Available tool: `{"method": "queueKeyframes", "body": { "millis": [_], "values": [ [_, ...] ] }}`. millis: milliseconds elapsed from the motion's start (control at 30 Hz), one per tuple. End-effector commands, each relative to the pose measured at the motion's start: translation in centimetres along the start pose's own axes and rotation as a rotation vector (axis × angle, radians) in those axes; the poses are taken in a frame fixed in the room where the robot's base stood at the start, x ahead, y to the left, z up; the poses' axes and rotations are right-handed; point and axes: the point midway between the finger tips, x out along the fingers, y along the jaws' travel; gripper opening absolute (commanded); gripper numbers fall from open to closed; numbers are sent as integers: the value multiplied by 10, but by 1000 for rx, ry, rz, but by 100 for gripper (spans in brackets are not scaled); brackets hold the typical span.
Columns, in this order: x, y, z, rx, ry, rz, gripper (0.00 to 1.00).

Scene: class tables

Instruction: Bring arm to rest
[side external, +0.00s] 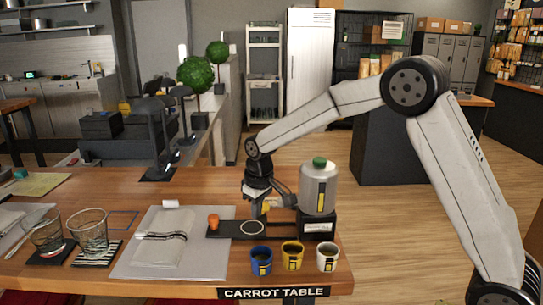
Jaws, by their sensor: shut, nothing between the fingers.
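My gripper (256,209) points down over the right part of the wooden table, above a dark tray (222,231). It is shut and holds nothing. My arm reaches in from the right and bends high above the table. An orange object (213,221) stands on the tray's left end, left of my gripper. A grey canister (319,190) with a green lid stands on a black block (317,224) just right of my gripper. Part of the gripper is dark and small, so contact with the tray cannot be told.
Blue (261,261), yellow (292,256) and white (327,257) cups line the front edge. A folded cloth (160,238) lies on a grey mat (128,265). A black lamp (150,110) stands behind. Air above the mat is clear.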

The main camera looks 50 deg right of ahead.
Motion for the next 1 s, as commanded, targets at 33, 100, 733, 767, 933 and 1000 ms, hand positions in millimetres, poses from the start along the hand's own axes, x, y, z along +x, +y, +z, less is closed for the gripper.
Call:
{"method": "queueKeyframes", "body": {
  "millis": [33, 100, 733, 767, 933, 1000],
  "values": [
    [-1, -1, 11, 8, 6, 1, 0],
    [-1, -3, 25, 19, 15, 2, 0],
    [9, -22, 172, 112, 98, 9, 0],
    [10, -22, 179, 116, 101, 9, 0],
    [14, -26, 209, 132, 116, 9, 0],
    [15, -27, 216, 137, 120, 9, 0]
  ]
}}
